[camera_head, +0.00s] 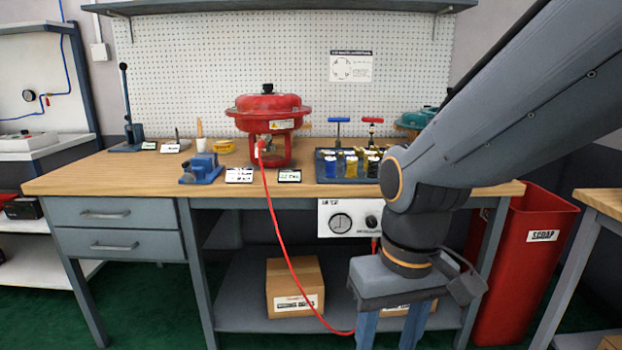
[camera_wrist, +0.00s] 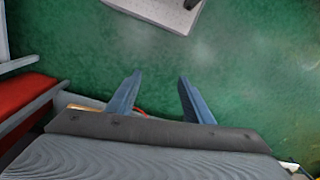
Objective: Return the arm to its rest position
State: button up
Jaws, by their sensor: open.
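My gripper (camera_head: 391,330) hangs pointing down in front of the workbench, at the lower right of the head view. Its two blue fingers are apart with nothing between them, and the tips run off the bottom edge. In the wrist view my gripper (camera_wrist: 157,88) is open and empty above the green floor. My arm comes in from the upper right and covers the bench's right part.
The wooden workbench (camera_head: 110,180) bears a red valve actuator (camera_head: 268,110) with a red hose (camera_head: 285,235), a blue vise (camera_head: 202,170) and a tool tray (camera_head: 330,180). A red scrap bin (camera_head: 520,260) stands right of my gripper. Boxes (camera_head: 294,287) sit on the lower shelf.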

jog(key=d+r+m+p, duration=0.2)
jog(key=d+r+p, duration=0.6)
jog(key=p, duration=0.7)
jog(key=shift+d+r+m+h+p, duration=0.25)
jog(key=shift+r+m+h+p, duration=0.05)
jog(key=shift+r, duration=0.1)
